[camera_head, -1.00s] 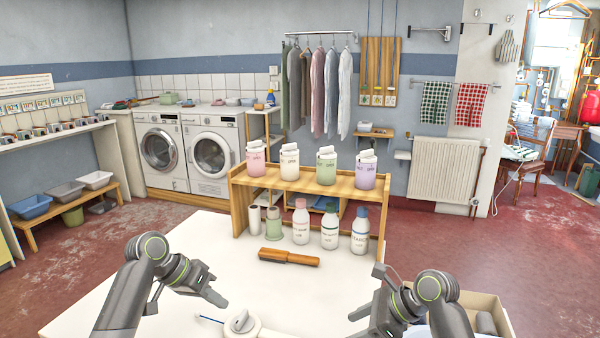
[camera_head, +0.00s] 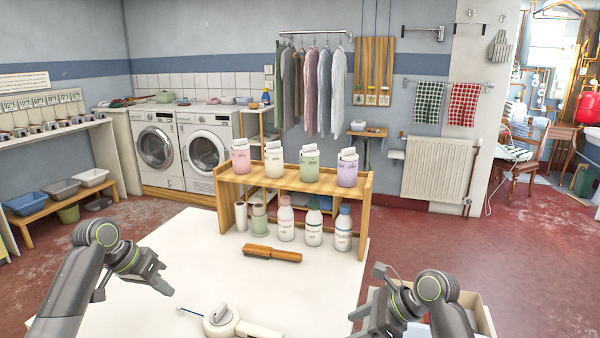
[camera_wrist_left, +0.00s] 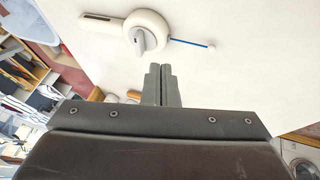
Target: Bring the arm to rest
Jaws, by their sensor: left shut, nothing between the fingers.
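My left gripper (camera_head: 168,289) is over the left part of the white table (camera_head: 185,245), left of a white round device with a handle and a knob (camera_head: 219,318). Its fingers are shut together and empty, as the left wrist view (camera_wrist_left: 163,84) also shows. There the device (camera_wrist_left: 146,36), with a thin blue rod, lies just beyond the fingertips, apart from them. My right gripper (camera_head: 357,312) is low at the right of the table; whether its fingers are open is unclear.
A wooden-handled brush (camera_head: 272,253) lies mid-table. Behind it a wooden shelf (camera_head: 290,185) carries several bottles on top, with more bottles below. A cardboard box (camera_head: 484,316) stands at the right, partly behind my right arm. The table's left part is clear.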

